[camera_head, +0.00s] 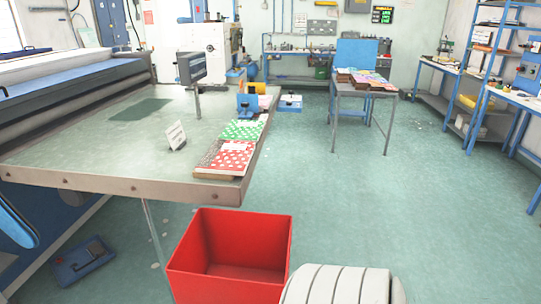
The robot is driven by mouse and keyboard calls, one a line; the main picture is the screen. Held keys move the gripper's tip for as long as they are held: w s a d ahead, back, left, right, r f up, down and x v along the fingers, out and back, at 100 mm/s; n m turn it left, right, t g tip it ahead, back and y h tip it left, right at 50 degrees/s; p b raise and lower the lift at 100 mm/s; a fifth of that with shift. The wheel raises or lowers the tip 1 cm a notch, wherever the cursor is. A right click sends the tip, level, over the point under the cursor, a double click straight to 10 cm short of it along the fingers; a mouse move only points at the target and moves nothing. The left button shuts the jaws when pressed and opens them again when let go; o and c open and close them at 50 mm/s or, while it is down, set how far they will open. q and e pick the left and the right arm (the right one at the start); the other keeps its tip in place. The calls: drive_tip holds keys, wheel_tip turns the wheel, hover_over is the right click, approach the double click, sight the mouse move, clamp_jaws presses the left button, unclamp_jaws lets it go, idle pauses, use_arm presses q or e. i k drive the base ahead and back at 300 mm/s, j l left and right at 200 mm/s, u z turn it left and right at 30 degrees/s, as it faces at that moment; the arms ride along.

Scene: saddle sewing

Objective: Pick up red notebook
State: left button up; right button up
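The red notebook (232,155), with white dots and a pale label, lies flat on top of a brown stack at the near right corner of the large grey-green table (75,150). A green dotted notebook (242,130) lies just behind it along the same right edge. Neither of my grippers is in view, so nothing shows of their opening or of anything held.
An empty-looking open red bin (230,275) stands on the floor in front of the table corner. A small white sign (176,136) stands left of the notebooks. A smaller table (365,91) with books is farther back. Shelves line the right wall. The middle floor is clear.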

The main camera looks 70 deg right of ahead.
sight(223, 157)
drive_tip(key=z, duration=1.85)
